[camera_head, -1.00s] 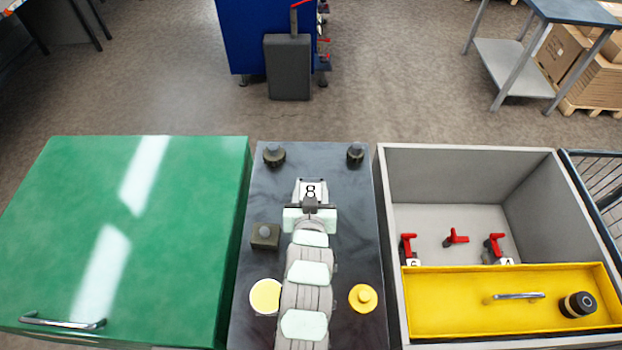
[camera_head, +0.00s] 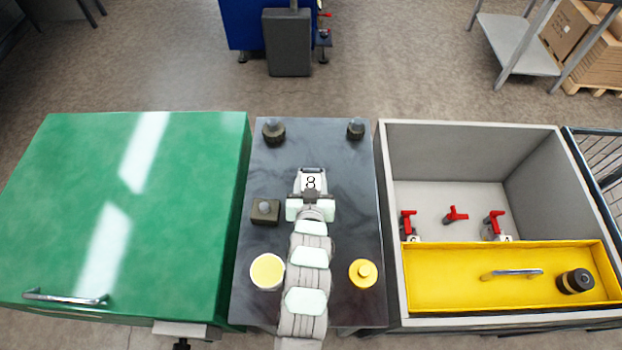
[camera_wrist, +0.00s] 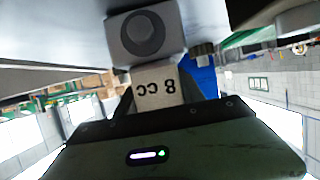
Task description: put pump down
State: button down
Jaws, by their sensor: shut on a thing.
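The pump (camera_head: 311,182) is a grey block with a white label marked 8, held over the dark benchtop (camera_head: 322,150). My gripper (camera_head: 311,197) is shut on it, with the arm reaching in from the near edge. In the wrist view the pump's label (camera_wrist: 157,89) reads "8 cc" upside down, and a grey block with a round face (camera_wrist: 143,36) shows beyond it. I cannot tell whether the pump touches the bench. The jaws hide part of it.
Dark knobs (camera_head: 273,131) (camera_head: 356,129) stand at the back corners. A square block (camera_head: 265,211), yellow-topped cylinder (camera_head: 267,271) and yellow knob (camera_head: 362,272) flank my arm. A green cabinet (camera_head: 130,200) is left; a grey bin (camera_head: 450,158) with red-handled parts and a yellow tray (camera_head: 440,282) is right.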

jog(key=c, duration=0.7)
grip_release()
